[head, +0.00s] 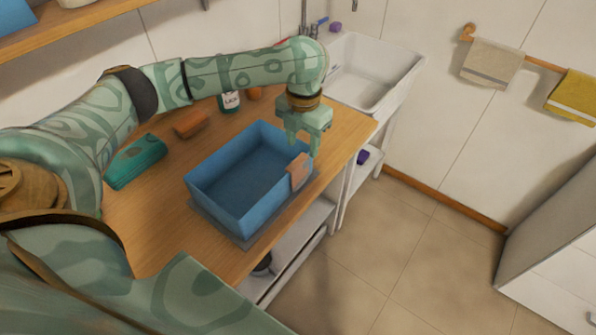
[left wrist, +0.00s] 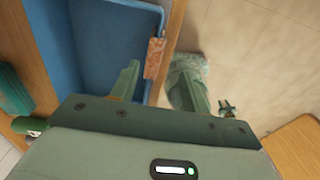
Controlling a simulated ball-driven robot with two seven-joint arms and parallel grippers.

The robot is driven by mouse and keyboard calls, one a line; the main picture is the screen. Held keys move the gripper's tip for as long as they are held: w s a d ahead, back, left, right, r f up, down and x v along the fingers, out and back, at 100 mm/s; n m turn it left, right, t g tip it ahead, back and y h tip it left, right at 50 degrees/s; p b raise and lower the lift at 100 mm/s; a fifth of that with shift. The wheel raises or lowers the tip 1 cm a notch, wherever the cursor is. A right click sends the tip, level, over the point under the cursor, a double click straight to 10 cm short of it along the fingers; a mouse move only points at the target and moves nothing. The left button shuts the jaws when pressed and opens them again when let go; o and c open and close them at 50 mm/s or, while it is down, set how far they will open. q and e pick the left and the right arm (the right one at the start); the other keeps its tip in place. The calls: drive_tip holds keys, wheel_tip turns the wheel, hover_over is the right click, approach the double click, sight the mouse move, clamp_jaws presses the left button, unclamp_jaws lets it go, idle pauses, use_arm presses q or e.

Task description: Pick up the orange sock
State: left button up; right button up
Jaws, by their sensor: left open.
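The orange sock (head: 299,171) is a small, pale orange cloth hanging over the right rim of the blue bin (head: 212,204). In the left wrist view the sock (left wrist: 155,58) shows a mottled orange pattern and lies along the bin's edge. My left gripper (head: 303,146) is open, pointing down just above and behind the sock. In the left wrist view its two fingers (left wrist: 158,75) stand apart, with the sock showing between and beyond them. I cannot tell the exact height gap. My right gripper is not in view.
The bin stands on a wooden counter (head: 150,222) near its right edge, with open floor (head: 400,235) beyond. A teal folded cloth (head: 136,163), a brown-orange block (head: 192,123) and a bottle (head: 230,101) are left of and behind it. A white sink (head: 372,72) is behind.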

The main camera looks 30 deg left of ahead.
sight(301, 162)
use_arm(q)
drive_tip(key=f, duration=0.3)
drive_tip(key=f+b, duration=0.1)
drive_tip(key=f, duration=0.2)
drive_tip(key=shift+w+a, duration=0.15)
drive_tip(key=shift+w, duration=0.05)
drive_tip(key=shift+f, duration=0.3)
drive_tip(key=shift+s+f+b, duration=0.25)
drive_tip(key=shift+f+b, duration=0.2)
drive_tip(key=f, duration=0.1)
drive_tip(key=f+b, duration=0.1)
drive_tip(key=f, duration=0.2)
drive_tip(key=shift+s+a+f+b, duration=0.25)
drive_tip(key=shift+s+a+b, duration=0.05)
drive_tip(key=shift+a, duration=0.1)
drive_tip(key=shift+r, duration=0.1)
clamp_jaws()
